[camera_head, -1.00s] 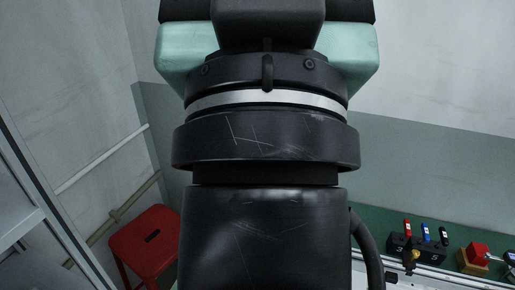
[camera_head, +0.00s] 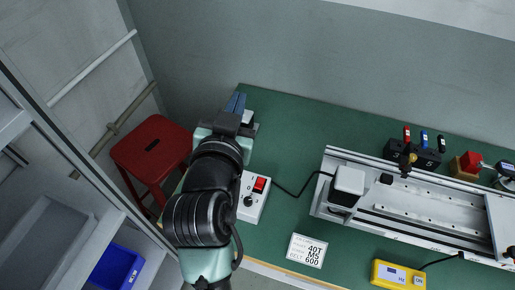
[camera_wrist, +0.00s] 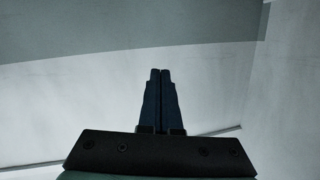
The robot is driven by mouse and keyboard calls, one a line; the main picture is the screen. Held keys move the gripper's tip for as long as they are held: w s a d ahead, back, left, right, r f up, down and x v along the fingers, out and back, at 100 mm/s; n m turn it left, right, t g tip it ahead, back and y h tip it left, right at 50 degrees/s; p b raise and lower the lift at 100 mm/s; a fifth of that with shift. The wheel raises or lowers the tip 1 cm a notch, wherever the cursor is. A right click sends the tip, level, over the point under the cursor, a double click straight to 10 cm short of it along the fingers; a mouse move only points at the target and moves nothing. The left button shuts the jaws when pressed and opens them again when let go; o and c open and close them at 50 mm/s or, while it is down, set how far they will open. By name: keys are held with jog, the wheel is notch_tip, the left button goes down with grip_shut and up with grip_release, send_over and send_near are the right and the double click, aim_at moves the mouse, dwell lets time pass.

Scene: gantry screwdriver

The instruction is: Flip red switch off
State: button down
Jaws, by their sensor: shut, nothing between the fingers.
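The red switch (camera_head: 260,185) sits on top of a white control box (camera_head: 249,205) on the green table in the head view, with a black knob below it. I cannot tell whether the switch is on or off. My gripper (camera_head: 236,101) is beyond the box, above the table's far left part, pointing away from me. It is apart from the switch. In the wrist view my gripper (camera_wrist: 160,72) has its two dark fingers together, with nothing between them and only wall and floor-like pale surfaces behind. The red switch does not show there.
A gantry rail with a white motor (camera_head: 348,181) stands right of the box, joined by a black cable. A white label card (camera_head: 307,250) and a yellow meter (camera_head: 398,275) lie at the front. A red stool (camera_head: 152,150) stands left. The green tabletop (camera_head: 290,125) is clear behind.

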jog(key=s+f+g+h, duration=0.1)
jog(key=s+f+g, duration=0.1)
jog(key=f, duration=0.8)
jog(key=s+d+f+g+h, duration=0.1)
jog(key=s+f+g, duration=0.2)
jog(key=f, duration=0.7)
jog(key=shift+s+m+b, duration=0.3)
jog(key=shift+s+b, duration=0.05)
jog(key=shift+s, duration=0.6)
jog(key=shift+w+d+f, duration=0.1)
jog(key=shift+d+f, duration=0.05)
send_over(259, 186)
notch_tip(259, 186, down, 5)
jog(key=shift+f, duration=0.1)
jog(key=f, duration=0.1)
jog(key=s+f, duration=0.1)
jog(key=shift+f, duration=0.3)
jog(key=shift+s+a+f, duration=0.2)
jog(key=shift+a+f, duration=0.05)
jog(key=shift+f, duration=0.35)
